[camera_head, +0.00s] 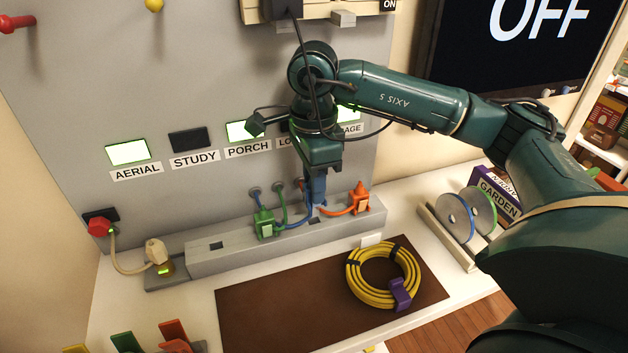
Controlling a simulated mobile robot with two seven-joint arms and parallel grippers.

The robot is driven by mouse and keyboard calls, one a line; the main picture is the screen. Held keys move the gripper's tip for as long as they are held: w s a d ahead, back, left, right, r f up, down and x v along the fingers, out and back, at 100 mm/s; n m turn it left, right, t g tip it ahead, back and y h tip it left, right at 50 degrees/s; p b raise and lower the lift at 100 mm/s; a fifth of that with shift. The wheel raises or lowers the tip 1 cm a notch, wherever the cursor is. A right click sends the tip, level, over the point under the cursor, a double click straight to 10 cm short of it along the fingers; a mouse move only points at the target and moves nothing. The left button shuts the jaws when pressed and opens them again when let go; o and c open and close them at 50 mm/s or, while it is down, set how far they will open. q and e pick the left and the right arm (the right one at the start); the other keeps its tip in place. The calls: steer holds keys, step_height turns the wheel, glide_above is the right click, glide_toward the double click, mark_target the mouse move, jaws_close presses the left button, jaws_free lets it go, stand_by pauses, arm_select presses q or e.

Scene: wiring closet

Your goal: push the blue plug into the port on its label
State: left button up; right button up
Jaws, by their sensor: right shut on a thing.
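The blue plug (317,189) is in my right gripper (319,172), which is shut on it with the fingers pointing down. The plug is at the grey port strip (330,222), between the green plug (264,223) and the orange plug (358,198). I cannot tell whether its tip is in a port or just above. A blue cable (297,222) runs from it to the left. Any label on the plug is not readable. An empty dark port (217,246) shows at the strip's left. My left gripper is not in view.
Wall labels read AERIAL (135,173), STUDY (194,159) and PORCH (248,147); two more are partly hidden by my arm. A yellow cable coil (357,280) lies on the brown mat (270,320). A cable-reel rack (446,238) stands at right.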

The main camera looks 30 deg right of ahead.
steer(key=shift+f+b, duration=1.95)
steer(key=shift+f, duration=0.3)
steer(key=o, duration=0.9)
steer(key=shift+r, duration=0.1)
steer(key=shift+c, duration=0.2)
step_height(320, 180, up, 4)
steer(key=p, duration=0.3)
steer(key=shift+r, duration=0.55)
